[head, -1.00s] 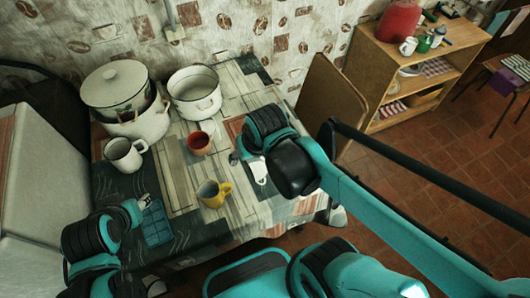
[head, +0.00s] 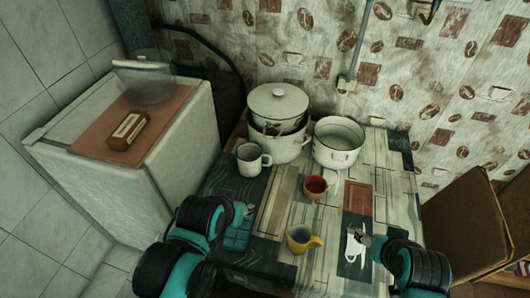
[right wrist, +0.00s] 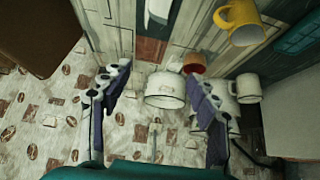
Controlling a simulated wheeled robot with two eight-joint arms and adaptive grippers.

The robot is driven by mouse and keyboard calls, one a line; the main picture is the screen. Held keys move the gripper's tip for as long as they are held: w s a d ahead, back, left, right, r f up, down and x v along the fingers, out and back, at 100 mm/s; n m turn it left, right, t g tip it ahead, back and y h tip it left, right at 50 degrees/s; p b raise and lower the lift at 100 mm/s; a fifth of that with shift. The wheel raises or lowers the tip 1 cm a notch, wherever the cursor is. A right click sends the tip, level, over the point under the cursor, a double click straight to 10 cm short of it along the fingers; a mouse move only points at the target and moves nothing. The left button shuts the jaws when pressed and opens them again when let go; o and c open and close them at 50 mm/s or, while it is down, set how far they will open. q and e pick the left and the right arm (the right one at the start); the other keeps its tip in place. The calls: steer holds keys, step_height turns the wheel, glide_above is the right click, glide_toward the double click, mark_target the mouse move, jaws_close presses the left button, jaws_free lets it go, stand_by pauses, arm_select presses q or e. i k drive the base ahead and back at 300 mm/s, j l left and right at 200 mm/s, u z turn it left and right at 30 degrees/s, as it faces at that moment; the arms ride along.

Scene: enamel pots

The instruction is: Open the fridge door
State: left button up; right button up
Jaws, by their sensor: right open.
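The white fridge (head: 115,195) stands at the left in the head view, with its top and two faces showing. I cannot make out a door handle or seam, and its lower part runs behind my left arm. My left gripper (head: 243,212) is over the table at the right of the fridge, beside a blue tray, apart from the fridge; its fingers are too small to read. My right gripper (head: 362,240) is over the right part of the table, far from the fridge. The right wrist view shows its fingers (right wrist: 160,95) spread with nothing held between them.
A brown board (head: 165,140), a brown box (head: 127,131) and a clear bowl (head: 150,88) sit on the fridge. The table holds enamel pots (head: 338,142), a white mug (head: 252,160), a red cup (head: 315,187), a yellow mug (head: 302,239) and the blue tray (head: 238,236).

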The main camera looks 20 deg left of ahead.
mark_target(125, 201)
steer(key=u, duration=2.15)
steer(key=k+j+u, duration=0.2)
steer(key=j, duration=0.25)
steer(key=i+l, duration=0.05)
steer(key=i, duration=0.05)
